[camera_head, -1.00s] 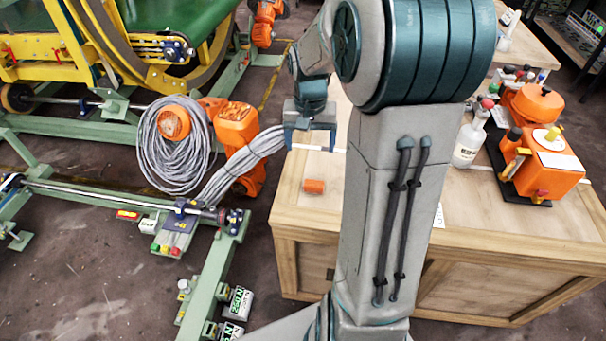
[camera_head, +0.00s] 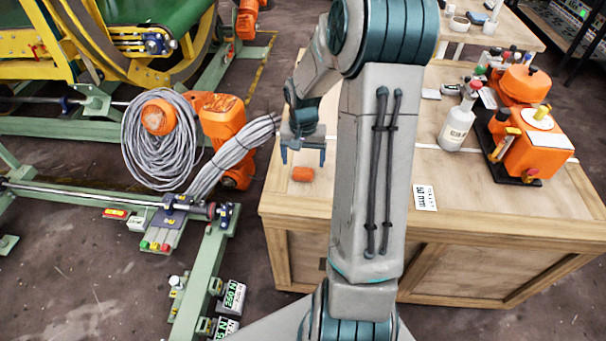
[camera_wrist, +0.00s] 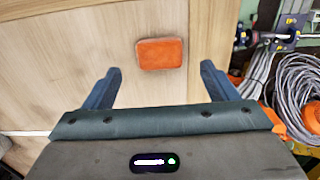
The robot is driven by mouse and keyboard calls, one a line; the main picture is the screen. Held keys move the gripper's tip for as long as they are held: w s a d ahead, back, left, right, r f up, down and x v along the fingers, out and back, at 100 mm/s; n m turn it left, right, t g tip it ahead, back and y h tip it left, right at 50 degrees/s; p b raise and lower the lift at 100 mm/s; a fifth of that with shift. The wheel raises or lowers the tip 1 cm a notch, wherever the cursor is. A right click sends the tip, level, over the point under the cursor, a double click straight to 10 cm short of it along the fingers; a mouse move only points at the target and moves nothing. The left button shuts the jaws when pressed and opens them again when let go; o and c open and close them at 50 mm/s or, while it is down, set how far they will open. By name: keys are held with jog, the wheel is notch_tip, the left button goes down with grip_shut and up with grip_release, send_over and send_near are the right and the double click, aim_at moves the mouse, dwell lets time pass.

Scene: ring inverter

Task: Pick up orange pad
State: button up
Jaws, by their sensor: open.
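The orange pad (camera_head: 302,174) lies flat on the wooden crate top (camera_head: 300,203), near its left edge. In the wrist view the pad (camera_wrist: 161,54) sits ahead of and between the two blue fingers. My gripper (camera_head: 303,160) is open and empty, pointing down above the pad. In the wrist view my gripper (camera_wrist: 160,78) has its fingers spread wider than the pad. I see no contact between the fingers and the pad.
An orange machine (camera_head: 535,150) and a white bottle (camera_head: 456,125) stand on the crate's right side. Left of the crate are coiled grey cables (camera_head: 165,140) and a green frame (camera_head: 205,265). The crate top around the pad is clear.

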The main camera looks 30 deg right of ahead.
aim_at(303, 171)
notch_tip(303, 171, down, 4)
jog(key=shift+s+a+f, duration=0.1)
jog(key=c, duration=1.1)
jog(key=shift+o, duration=0.2)
jog(key=r, duration=0.4)
jog(key=shift+s+d+r, duration=0.1)
jog(key=shift+d+r, duration=0.15)
jog(key=shift+r, duration=0.15)
jog(key=s+d+r+p, duration=0.1)
jog(key=s+d+r, duration=0.5)
jog(key=d, duration=0.3)
jog(key=shift+s+r, duration=0.15)
jog(key=shift+s, duration=0.2)
jog(key=shift+o, duration=0.3)
jog(key=shift+r, duration=0.1)
